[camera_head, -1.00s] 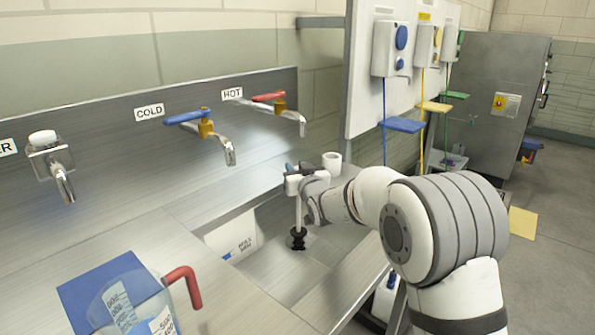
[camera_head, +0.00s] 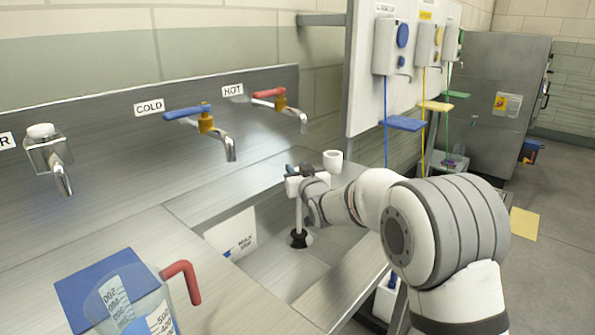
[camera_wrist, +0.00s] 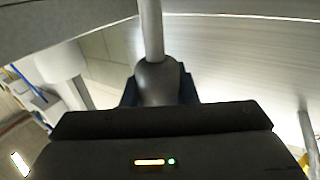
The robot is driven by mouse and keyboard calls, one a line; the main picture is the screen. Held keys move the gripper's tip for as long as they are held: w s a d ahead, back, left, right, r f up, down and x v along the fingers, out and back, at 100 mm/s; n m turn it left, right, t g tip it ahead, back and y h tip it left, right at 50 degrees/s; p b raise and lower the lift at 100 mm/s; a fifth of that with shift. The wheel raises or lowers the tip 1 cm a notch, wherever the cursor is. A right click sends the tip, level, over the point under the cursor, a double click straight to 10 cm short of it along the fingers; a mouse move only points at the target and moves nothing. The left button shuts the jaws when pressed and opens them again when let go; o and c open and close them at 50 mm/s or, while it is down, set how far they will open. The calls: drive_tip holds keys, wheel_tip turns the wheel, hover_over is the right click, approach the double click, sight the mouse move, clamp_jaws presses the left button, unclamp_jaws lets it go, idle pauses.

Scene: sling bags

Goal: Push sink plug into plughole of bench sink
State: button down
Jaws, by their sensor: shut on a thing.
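The sink plug (camera_head: 299,240) is a black stopper at the foot of an upright pale rod. It stands at the floor of the bench sink (camera_head: 262,268), over the plughole (camera_head: 309,240), whose pale metal rim shows beside it. I cannot tell how deep the plug sits. My gripper (camera_head: 297,176) is above the basin, shut on the top of the plug's rod. In the wrist view, my gripper (camera_wrist: 158,92) has its dark fingers either side of the plug's rounded grey knob (camera_wrist: 158,76). The stopper's lower end is hidden there.
A cold tap (camera_head: 205,126) and a hot tap (camera_head: 280,104) project from the back panel. A measuring jug (camera_head: 135,305) with a red handle stands at the front left.

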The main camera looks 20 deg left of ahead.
drive_tip(key=shift+f+b, duration=1)
drive_tip(key=shift+b, duration=0.05)
drive_tip(key=c, duration=1.1)
unclamp_jaws()
drive_tip(key=shift+o, duration=0.2)
wheel_tip(320, 180, up, 9)
drive_tip(key=p, duration=1.2)
drive_tip(key=shift+r, duration=0.2)
drive_tip(key=shift+f, duration=0.1)
